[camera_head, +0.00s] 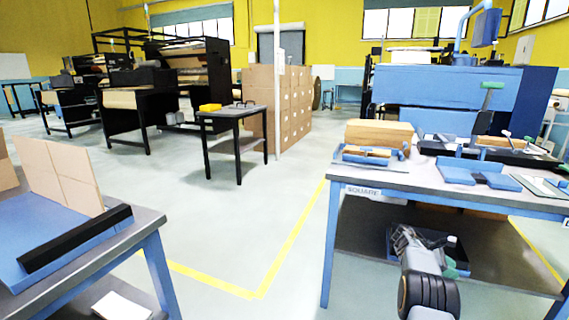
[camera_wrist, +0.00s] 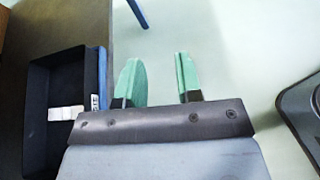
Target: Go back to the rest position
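My gripper (camera_wrist: 158,82) shows in the wrist view with two green fingers apart and only bare floor between them. It is open and empty. In the head view my arm reaches in from the bottom edge, and part of my gripper (camera_head: 455,264) shows in front of the lower shelf of the right blue table (camera_head: 345,176). My arm hides much of it there.
A black tray (camera_wrist: 38,125) lies left of my gripper in the wrist view. Trays, a kraft-coloured block (camera_head: 379,133) and tools crowd the right table. A blue bench (camera_head: 125,235) stands at left. Open floor (camera_head: 230,215) with yellow lines lies between.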

